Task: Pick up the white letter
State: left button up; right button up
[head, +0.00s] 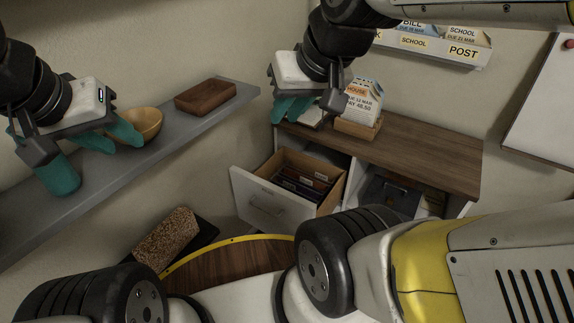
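A light paper letter with an orange HOUSE label and a printed due date and amount (364,97) stands upright in a small wooden holder (357,128) on the cabinet top. I cannot tell whether it is the white letter. A whitish flat piece (314,121) lies left of the holder, partly hidden by my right gripper. My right gripper (308,103) is in front of and left of the holder; its fingers look apart, with nothing seen between them. My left gripper (90,155) is open and empty over the grey wall shelf.
The wooden cabinet top (430,149) is clear on the right. Below it, an open drawer (266,202) holds several files. A wall rack (430,43) holds labelled mail. A wooden bowl (141,123) and brown tray (205,95) sit on the grey shelf (150,168).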

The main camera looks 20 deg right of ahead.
aim_at(361, 105)
jog(key=z, duration=1.25)
jog(key=i+l, duration=0.35)
jog(key=i+l+z, duration=0.1)
jog(key=i+l, duration=0.25)
jog(key=i, duration=0.2)
jog(key=i+l, duration=0.35)
jog(key=i+z, duration=0.05)
jog(key=i, duration=0.05)
